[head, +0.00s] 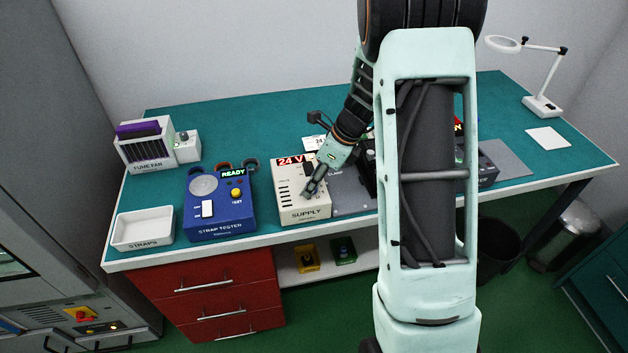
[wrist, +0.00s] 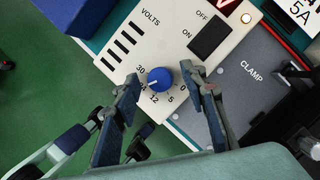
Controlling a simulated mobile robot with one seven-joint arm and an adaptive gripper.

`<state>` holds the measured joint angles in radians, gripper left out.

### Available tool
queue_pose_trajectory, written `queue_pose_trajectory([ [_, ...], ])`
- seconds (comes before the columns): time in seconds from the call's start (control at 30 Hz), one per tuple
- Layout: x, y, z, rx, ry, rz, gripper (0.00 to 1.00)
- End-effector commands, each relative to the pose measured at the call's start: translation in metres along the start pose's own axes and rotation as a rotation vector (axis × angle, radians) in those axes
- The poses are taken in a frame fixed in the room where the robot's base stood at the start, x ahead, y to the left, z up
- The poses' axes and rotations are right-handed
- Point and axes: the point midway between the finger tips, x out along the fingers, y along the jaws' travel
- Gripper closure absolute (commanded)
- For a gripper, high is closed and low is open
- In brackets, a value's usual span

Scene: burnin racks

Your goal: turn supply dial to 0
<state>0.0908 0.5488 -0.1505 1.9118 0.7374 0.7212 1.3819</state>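The supply (head: 285,205) is a cream box at the front of the bench, its red display (head: 290,161) reading 24 V. Its blue dial (wrist: 159,79) shows in the wrist view, with numbers from 30 on the left round to 0 on the right. The dial's white mark points to the lower left, about at 24. My gripper (wrist: 160,73) is open, with one finger on each side of the dial and small gaps visible. Whether the fingertips reach down to the dial's height is unclear. In the head view my gripper (head: 309,191) hides the dial.
The supply's black ON/OFF switch (wrist: 209,36) lies beside the right finger, and a grey clamp plate (wrist: 262,75) is to the right. The blue strap tester (head: 220,213) stands left of the supply, with a white straps tray (head: 143,243) farther left. My arm hides part of the bench.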

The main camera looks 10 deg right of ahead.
Motion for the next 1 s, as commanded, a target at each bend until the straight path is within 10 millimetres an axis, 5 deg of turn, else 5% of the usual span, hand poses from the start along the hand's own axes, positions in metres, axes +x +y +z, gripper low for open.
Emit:
queue_pose_trajectory([
  [0.13,-0.0001,0.0001,0.0,0.0,0.0,0.0,0.63],
  [0.47,-0.0004,0.0001,0.0,-0.001,0.0,0.0,0.99],
  [1.0,-0.0006,-0.0013,0.0006,-0.143,0.008,0.06,1.0],
])
